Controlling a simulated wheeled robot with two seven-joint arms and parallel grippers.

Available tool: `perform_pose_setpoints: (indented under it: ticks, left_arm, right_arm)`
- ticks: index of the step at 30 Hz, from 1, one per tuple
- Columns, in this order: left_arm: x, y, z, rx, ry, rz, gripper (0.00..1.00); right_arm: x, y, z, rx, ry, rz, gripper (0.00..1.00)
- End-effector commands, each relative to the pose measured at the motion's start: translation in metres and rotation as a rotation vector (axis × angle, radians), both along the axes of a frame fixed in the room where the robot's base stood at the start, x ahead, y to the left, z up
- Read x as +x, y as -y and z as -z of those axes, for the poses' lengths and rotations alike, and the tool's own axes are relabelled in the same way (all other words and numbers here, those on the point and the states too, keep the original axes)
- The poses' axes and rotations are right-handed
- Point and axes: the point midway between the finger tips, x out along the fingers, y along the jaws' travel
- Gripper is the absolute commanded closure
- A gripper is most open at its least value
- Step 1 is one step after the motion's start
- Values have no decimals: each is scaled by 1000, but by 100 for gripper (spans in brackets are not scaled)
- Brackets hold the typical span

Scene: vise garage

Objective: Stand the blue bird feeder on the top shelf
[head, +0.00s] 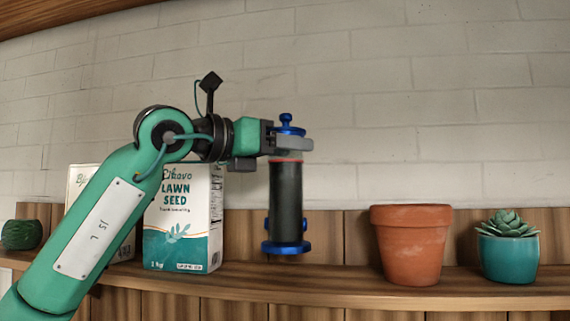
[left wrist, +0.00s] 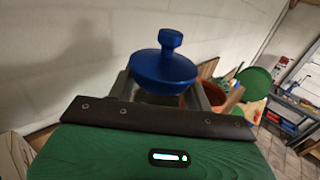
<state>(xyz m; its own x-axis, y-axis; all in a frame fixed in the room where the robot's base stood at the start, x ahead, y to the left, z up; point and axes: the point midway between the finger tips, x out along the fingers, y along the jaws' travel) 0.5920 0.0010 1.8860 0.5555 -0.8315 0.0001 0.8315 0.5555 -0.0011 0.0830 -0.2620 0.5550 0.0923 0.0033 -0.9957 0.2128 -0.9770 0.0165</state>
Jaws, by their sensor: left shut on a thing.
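The blue bird feeder (head: 286,205) hangs upright in my left gripper (head: 292,144) in the head view. It has a dark tube, a blue base with small side perches and a blue knobbed lid. My left gripper is shut on it just below the lid. The blue lid (left wrist: 166,68) shows between the fingers in the left wrist view. The wooden shelf (head: 330,286) runs across the lower part of the head view. The feeder's base appears at or slightly above the shelf's surface; I cannot tell whether it touches. My right gripper is not in view.
A lawn seed box (head: 183,220) stands left of the feeder, with another box partly behind my arm. A terracotta pot (head: 411,245) and a succulent in a teal pot (head: 509,250) stand to the right. Shelf space is free between box and terracotta pot. A brick wall rises behind.

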Motion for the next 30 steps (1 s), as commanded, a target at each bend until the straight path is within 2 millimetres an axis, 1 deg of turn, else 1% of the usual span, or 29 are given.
perform_pose_setpoints:
  ticks: [5,9,13,22,27,28,29,30]
  left_arm:
    - [0,-1,9,-2,1,0,100]
    - [0,0,25,-1,1,0,100]
    - [0,-1,36,-2,0,0,100]
    - [-1,0,39,-2,2,0,100]
    - [-1,0,43,-2,2,0,100]
    - [0,0,43,-1,1,0,45]
    - [0,0,43,-1,0,0,40]
    - [0,0,43,-1,1,0,32]
  right_arm:
    - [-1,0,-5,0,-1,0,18]
    - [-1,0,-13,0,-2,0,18]
    - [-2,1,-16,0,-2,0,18]
    - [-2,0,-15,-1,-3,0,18]
    - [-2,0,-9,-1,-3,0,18]
    - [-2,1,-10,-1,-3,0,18]
    - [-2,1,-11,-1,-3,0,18]
    - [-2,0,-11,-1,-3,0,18]
